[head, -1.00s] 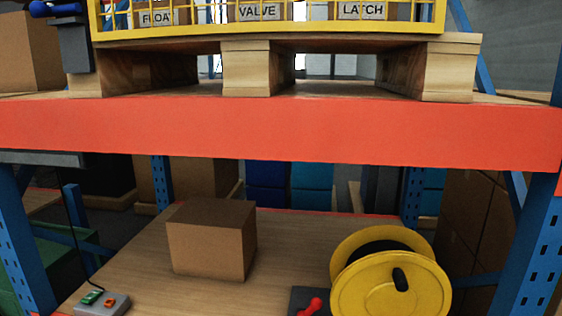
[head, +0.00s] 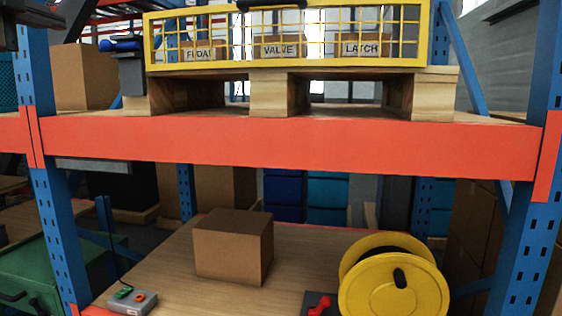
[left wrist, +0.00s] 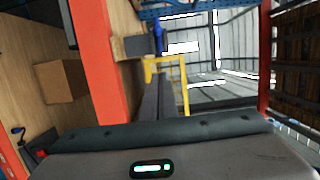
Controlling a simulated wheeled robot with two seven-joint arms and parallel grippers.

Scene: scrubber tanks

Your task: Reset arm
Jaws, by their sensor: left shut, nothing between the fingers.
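My left gripper (left wrist: 160,85) shows in the left wrist view with its two dark fingers together and nothing between them. The fingers point toward the yellow wire cage (left wrist: 150,66), apart from the orange shelf beam (left wrist: 103,60). In the head view a dark part at the upper left corner looks like part of my left arm, cut off by the picture edge. My right gripper shows in neither view.
The cage (head: 290,68) holds boxes labelled FLOAT, VALVE and LATCH on a wooden pallet (head: 270,95) above the orange beam (head: 290,145). Below are a cardboard box (head: 233,247), a yellow reel (head: 395,285) and a button box (head: 131,300). Blue posts (head: 60,225) flank the shelf.

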